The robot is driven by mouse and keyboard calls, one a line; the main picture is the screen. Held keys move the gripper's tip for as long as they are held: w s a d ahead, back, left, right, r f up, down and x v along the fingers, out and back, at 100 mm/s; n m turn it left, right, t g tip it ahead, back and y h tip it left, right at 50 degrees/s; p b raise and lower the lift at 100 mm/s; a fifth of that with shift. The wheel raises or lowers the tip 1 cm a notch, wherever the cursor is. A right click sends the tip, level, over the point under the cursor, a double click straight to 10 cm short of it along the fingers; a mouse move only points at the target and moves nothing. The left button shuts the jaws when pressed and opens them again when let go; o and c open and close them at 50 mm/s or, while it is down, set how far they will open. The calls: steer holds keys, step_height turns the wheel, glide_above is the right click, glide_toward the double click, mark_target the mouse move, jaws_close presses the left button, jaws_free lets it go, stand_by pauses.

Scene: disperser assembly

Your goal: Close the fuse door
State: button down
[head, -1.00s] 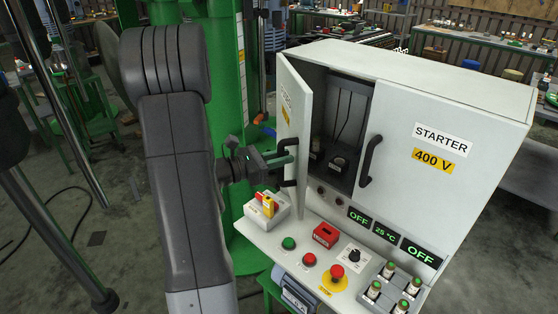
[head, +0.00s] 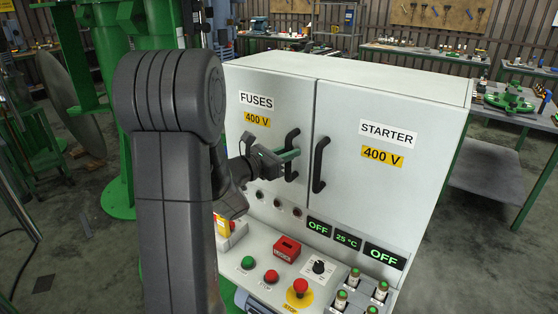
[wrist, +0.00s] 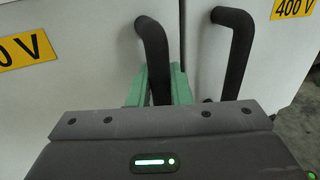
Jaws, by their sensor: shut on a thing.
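The fuse door (head: 262,145), white with a FUSES 400 V label, is in the head view at the left of the cabinet front. It lies flush, or nearly so, beside the starter door (head: 375,195). Its black handle (head: 291,158) stands near its right edge. My gripper (head: 289,156) is shut on this handle. In the wrist view the green fingers (wrist: 154,88) sit around the fuse door handle (wrist: 154,55). The starter door's handle (wrist: 232,50) is to the right, apart from the fingers. The fuse door's lower left part is hidden behind my arm.
Below the doors, the sloping panel holds a red box (head: 287,248), green and red buttons, a dial (head: 318,268) and a red stop button (head: 300,287). Several cylindrical fuses (head: 354,277) stand at its right. Displays (head: 347,241) read OFF, 25 °C and OFF.

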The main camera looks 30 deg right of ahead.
steer(key=shift+d+r, duration=0.15)
steer(key=shift+r, duration=0.05)
steer(key=c, duration=1.7)
jaws_free()
steer(key=o, duration=0.3)
steer(key=shift+d+f, duration=0.1)
steer(key=shift+d, duration=0.15)
steer(key=shift+a, duration=0.1)
steer(key=a, duration=0.4)
steer(key=a+b, duration=0.1)
steer(key=a, duration=0.4)
steer(key=s+a+b, duration=0.1)
steer(key=a, duration=0.3)
steer(key=shift+s+a, duration=0.1)
steer(key=shift+a, duration=0.25)
steer(key=shift+d, duration=0.15)
steer(key=d, duration=0.4)
steer(key=w+d+p, duration=0.1)
steer(key=d, duration=0.4)
steer(key=d+p, duration=0.1)
steer(key=d, duration=0.3)
steer(key=shift+w+d+f, duration=0.1)
steer(key=shift+w+d, duration=0.05)
steer(key=shift+d, duration=0.05)
steer(key=shift+a, duration=0.1)
